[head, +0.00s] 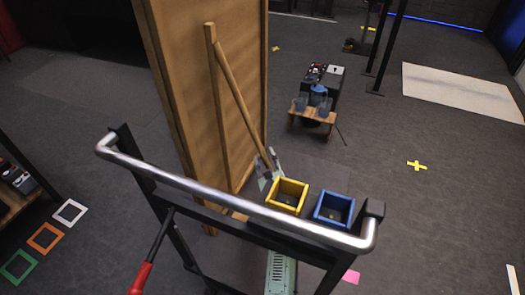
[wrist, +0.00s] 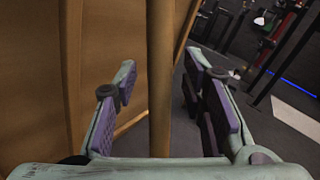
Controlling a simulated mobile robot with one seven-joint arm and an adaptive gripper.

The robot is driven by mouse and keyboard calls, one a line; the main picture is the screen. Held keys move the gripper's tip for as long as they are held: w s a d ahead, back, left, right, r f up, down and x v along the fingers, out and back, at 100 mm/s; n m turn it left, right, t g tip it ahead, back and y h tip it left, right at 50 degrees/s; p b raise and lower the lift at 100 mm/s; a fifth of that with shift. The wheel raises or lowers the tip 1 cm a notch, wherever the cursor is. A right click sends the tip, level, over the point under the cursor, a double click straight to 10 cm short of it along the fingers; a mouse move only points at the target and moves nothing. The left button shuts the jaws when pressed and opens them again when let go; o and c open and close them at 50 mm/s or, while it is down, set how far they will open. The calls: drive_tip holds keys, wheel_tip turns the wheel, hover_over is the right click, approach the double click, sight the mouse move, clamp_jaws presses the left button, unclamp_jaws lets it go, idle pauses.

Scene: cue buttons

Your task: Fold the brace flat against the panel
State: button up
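The tall wooden panel (head: 165,90) stands upright left of centre in the head view and fills the left of the wrist view (wrist: 35,70). The brace (head: 233,85) is a wooden bar that meets an upright strip on the panel near the top and slants down and out to the right, away from the panel. My gripper (head: 268,172) is at its lower end, partly hidden behind a yellow box. In the wrist view the brace (wrist: 160,80) runs between my open fingers, with a visible gap on each side.
The yellow box (head: 287,195) and blue box (head: 333,209) sit near my gripper. A silver rail (head: 230,203) crosses the foreground; I cannot tell whether it is mine. A small wooden stand (head: 312,120) is behind. Floor right of the panel is mostly clear.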

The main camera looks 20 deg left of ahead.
drive_tip(key=shift+w+a, duration=0.25)
drive_tip(key=shift+w, duration=0.15)
drive_tip(key=shift+c, duration=0.2)
clamp_jaws()
idle(0.5)
